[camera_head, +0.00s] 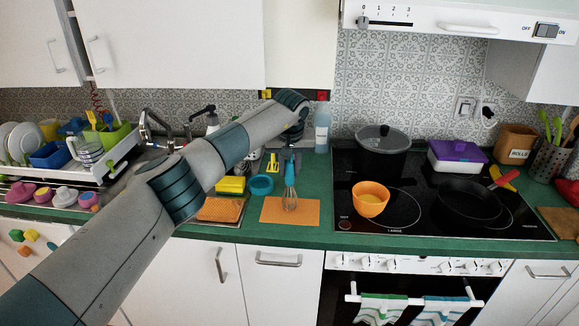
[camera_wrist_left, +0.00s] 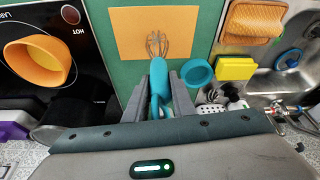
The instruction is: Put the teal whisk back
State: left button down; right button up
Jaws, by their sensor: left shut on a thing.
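The teal whisk (camera_head: 290,178) hangs with its wire head down over the orange mat (camera_head: 310,212) on the green counter. My left gripper (camera_head: 290,158) is shut on the upper part of its handle. In the left wrist view the teal handle (camera_wrist_left: 158,78) shows between the two grey fingers of my left gripper (camera_wrist_left: 160,92), and the wire end lies over the mat (camera_wrist_left: 125,28). I cannot tell whether the wires touch the mat. My right gripper is not in view.
A yellow sponge block (camera_head: 231,184) and the sink lie to the left. The black hob (camera_head: 420,215) to the right carries an orange bowl (camera_head: 370,199), a dark pot (camera_head: 382,150) and a pan (camera_head: 468,200). A clear bottle (camera_head: 322,132) stands behind.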

pick_arm(q)
jog(key=shift+f, duration=0.35)
jog(key=shift+f, duration=0.2)
jog(key=c, duration=1.5)
grip_release()
jog(key=shift+r, duration=0.1)
jog(key=shift+r, duration=0.2)
